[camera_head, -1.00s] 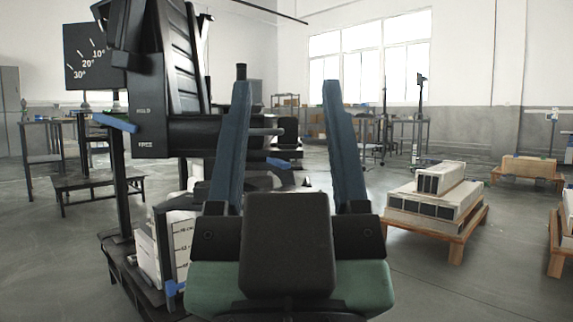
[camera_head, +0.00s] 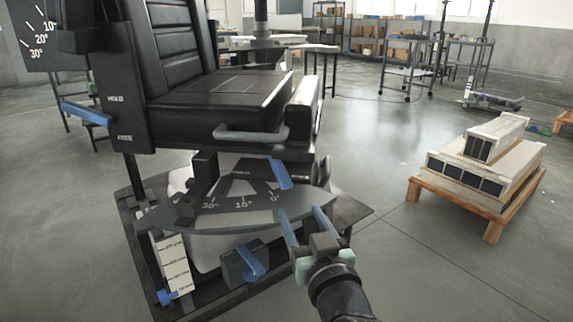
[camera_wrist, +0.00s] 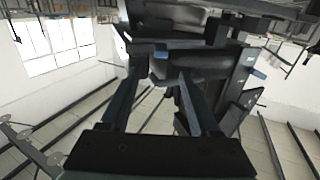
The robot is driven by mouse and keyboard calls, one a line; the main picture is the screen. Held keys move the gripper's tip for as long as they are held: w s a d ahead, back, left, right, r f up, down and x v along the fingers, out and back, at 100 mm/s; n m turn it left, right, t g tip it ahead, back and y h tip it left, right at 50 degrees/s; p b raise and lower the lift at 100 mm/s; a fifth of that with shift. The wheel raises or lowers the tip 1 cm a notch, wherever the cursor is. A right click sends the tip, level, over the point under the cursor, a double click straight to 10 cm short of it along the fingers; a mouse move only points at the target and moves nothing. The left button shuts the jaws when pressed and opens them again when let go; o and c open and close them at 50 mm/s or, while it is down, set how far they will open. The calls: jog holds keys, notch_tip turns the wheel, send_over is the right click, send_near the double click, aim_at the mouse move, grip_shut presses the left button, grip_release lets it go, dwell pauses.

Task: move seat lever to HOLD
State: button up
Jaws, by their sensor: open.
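A black seat (camera_head: 220,95) stands on a low base. A blue lever (camera_head: 86,113) juts from its left side panel, where HOLD is marked above FREE. A second blue lever (camera_head: 279,174) is under the seat, by a dial plate (camera_head: 262,215) marked in degrees. A third blue lever (camera_head: 252,265) is on a dark block low on the base. I cannot tell which is the seat lever. My gripper (camera_head: 302,212) is open and empty at the dial plate's right front, below the second lever. In the wrist view, my gripper's fingers (camera_wrist: 159,75) are apart, pointing towards dark seat structure.
A white scale (camera_head: 174,266) stands at the base's left, with a small blue part (camera_head: 167,297) at its foot. A pallet (camera_head: 450,204) with pale blocks stands at right. Shelves and carts are at the back. Floor between base and pallet is clear.

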aim_at(287, 186)
jog(key=b+x, duration=0.5)
jog(key=x, duration=0.7)
jog(key=shift+w+a, duration=0.15)
grip_shut()
dwell(1.2)
